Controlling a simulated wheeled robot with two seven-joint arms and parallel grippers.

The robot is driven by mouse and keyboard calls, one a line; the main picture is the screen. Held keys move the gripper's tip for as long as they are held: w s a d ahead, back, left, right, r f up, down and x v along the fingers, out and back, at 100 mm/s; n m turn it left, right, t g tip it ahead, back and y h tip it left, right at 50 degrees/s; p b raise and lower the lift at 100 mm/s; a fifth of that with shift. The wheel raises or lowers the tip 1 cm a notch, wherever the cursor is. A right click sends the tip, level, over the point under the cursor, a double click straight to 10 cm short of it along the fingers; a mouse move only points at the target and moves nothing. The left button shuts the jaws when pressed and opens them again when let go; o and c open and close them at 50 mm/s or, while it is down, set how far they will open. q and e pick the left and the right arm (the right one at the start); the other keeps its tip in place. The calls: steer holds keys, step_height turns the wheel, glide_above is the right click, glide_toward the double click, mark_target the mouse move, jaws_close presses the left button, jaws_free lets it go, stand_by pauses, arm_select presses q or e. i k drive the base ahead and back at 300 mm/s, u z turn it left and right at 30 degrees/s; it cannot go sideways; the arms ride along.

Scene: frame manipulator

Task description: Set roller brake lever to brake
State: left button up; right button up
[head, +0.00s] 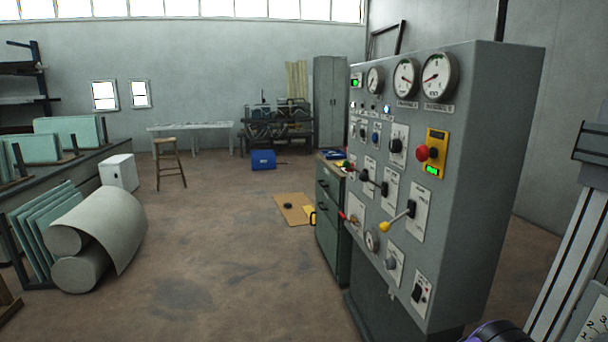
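A grey control cabinet (488,180) stands at the right, its panel facing left. A lever with a red knob (343,215) sits lower left. Black-knobbed levers (384,189) are between them and higher up. The plate labels are too small to read, so I cannot tell which one is the roller brake lever or its marked position. Neither gripper is in view. A dark and purple rounded part, perhaps of my arm, shows at the bottom edge.
The panel also carries round gauges (438,76), a red mushroom button (421,153) on a yellow plate, and a black switch (418,291). A green drawer cabinet (327,215) stands behind it. A metal column (570,265) rises at the right.

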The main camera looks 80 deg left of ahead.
mark_target(364, 177)
steer(key=u, duration=2.15)
steer(key=k, duration=0.65)
steer(key=u, duration=0.25)
steer(key=i, duration=0.4)
steer(key=u, duration=0.65)
steer(key=i, duration=1.75)
steer(key=z, duration=0.6)
